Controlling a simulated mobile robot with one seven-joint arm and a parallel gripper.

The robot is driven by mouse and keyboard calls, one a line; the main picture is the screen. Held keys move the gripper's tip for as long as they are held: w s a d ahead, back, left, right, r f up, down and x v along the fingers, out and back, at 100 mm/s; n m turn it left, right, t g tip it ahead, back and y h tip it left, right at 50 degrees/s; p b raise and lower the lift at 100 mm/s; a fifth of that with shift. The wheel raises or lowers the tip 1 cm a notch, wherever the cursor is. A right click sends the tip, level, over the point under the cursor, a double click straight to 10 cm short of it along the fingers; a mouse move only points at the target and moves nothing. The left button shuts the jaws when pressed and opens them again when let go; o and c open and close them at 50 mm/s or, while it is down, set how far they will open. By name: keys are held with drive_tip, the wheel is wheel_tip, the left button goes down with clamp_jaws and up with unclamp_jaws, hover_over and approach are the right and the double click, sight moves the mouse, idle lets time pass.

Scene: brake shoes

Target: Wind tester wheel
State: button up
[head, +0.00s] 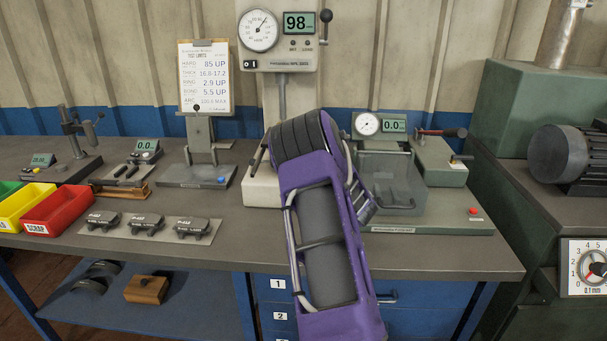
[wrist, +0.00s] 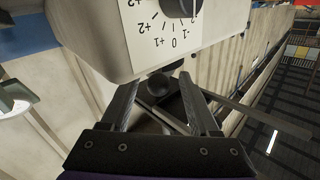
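My gripper (wrist: 160,92) shows in the wrist view with its two dark fingers apart, open. A dark round knob (wrist: 157,84) appears between the fingertips; whether they touch it I cannot tell. A pale box (wrist: 110,45) with a numbered dial plate (wrist: 172,38) is just beyond the fingers. In the head view my purple arm covers my gripper and part of the bench tester (head: 420,227), which has a round gauge (head: 367,124) and a display reading 0.0. I cannot make out a tester wheel for sure.
A hardness tester (head: 277,55) reading 98 stands behind my arm. Brake shoes (head: 146,222) lie on the bench (head: 245,235) at left, near a red scrap bin (head: 60,210). A green machine (head: 515,150) with a dark motor (head: 558,152) stands at right. The bench front is mostly clear.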

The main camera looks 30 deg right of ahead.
drive_tip(key=shift+s, duration=0.1)
drive_tip(key=s+d, duration=0.2)
drive_tip(key=s, duration=1.5)
drive_tip(key=shift+d+p, duration=0.2)
drive_tip(key=shift+p, duration=0.25)
